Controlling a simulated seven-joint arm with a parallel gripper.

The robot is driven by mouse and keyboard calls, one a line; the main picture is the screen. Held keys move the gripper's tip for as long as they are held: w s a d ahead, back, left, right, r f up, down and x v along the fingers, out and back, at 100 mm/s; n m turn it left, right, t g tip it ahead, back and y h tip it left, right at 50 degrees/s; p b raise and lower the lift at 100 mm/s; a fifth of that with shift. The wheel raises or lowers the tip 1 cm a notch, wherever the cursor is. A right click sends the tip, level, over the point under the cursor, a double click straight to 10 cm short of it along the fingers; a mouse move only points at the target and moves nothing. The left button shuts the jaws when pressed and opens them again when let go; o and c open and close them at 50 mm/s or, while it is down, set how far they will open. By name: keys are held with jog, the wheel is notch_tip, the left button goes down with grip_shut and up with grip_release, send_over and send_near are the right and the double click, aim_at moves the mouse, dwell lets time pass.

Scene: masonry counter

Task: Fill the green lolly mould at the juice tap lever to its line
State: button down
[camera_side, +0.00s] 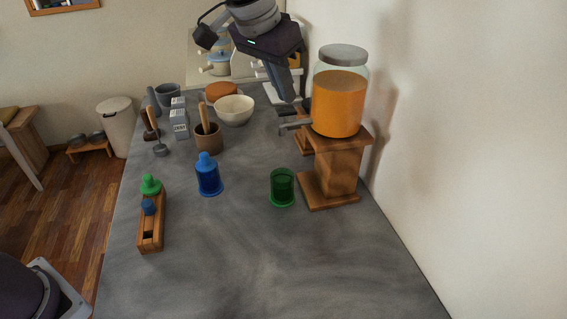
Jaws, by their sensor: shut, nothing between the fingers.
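The green lolly mould (282,188) stands upright on the counter, just left of the wooden dispenser stand. I cannot make out its fill line or any juice in it. The juice jar (339,104), filled with orange juice, sits on top of the stand (335,178). The tap and its lever (295,124) stick out to the left from the jar's base, above and behind the mould. My gripper (290,99) is shut and empty, pointing down close above the tap lever. I cannot tell whether it touches the lever.
A blue mould (209,177) stands left of the green one. A wooden rack (151,225) with a green and a blue piece is further left. A utensil pot (207,136), white bowl (234,110) and small cartons (179,123) stand behind. The front counter is clear.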

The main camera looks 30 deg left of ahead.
jog(key=shift+f, duration=0.2)
jog(key=shift+f, duration=0.8)
dwell(0.8)
dwell(4.2)
notch_tip(320, 180, up, 4)
jog(key=shift+r, duration=0.55)
